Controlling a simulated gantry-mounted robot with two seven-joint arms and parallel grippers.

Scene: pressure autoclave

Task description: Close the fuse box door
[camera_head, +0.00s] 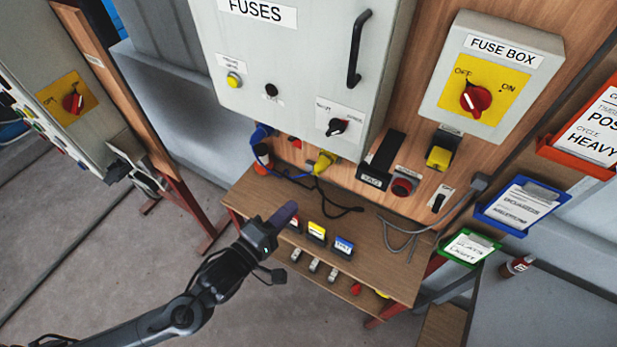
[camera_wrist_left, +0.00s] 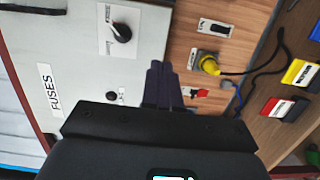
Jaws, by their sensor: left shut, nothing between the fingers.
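The grey fuse box door (camera_head: 290,70) carries a "FUSES" label and a black vertical handle (camera_head: 358,48) at its right side. Its top is cut off, and I cannot tell whether it stands slightly ajar. The door's grey face (camera_wrist_left: 75,50) also fills the left of the left wrist view. My left gripper (camera_head: 287,213) is shut and empty, below the box and in front of the wooden shelf. In the left wrist view its dark fingers (camera_wrist_left: 162,85) overlap the door's edge in the picture; contact is not shown. My right gripper is out of view.
A smaller switch box (camera_head: 490,75) labelled "FUSE BOX" has a red rotary switch on the wooden panel. Cables and plugs (camera_head: 322,165) hang below the door. The shelf (camera_head: 385,265) holds small coloured blocks. Document trays (camera_head: 520,205) stand at right.

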